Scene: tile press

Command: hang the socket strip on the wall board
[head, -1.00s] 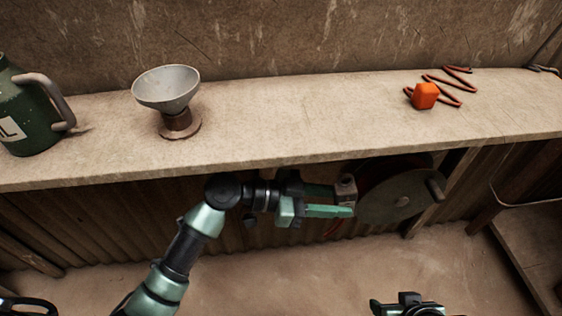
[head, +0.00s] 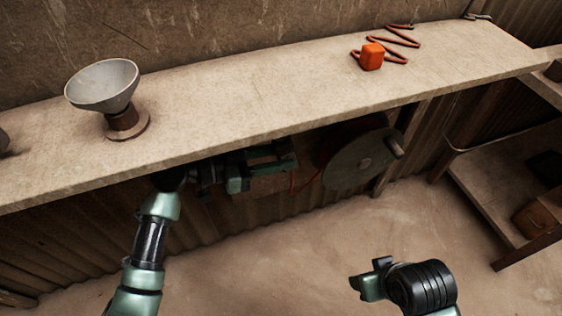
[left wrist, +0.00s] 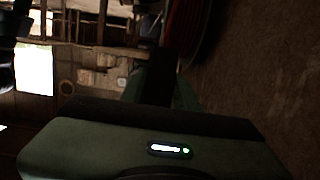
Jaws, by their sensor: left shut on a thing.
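My left gripper (head: 275,167) is under the front edge of the shelf, partly in its shadow. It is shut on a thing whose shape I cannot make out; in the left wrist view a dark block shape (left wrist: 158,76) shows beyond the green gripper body. I cannot tell whether this is the socket strip. My right gripper (head: 371,281) is low in the head view, over the floor, and its jaws are too unclear to read. I cannot pick out the socket strip or the wall board for certain in either view.
The long shelf (head: 240,115) carries a grey funnel-shaped bowl on a brown stand (head: 103,86), an orange block (head: 371,57) and a zigzag reddish cord (head: 401,42). A round reel (head: 358,160) is below the shelf, right of my left gripper. A low rack (head: 500,200) stands at right.

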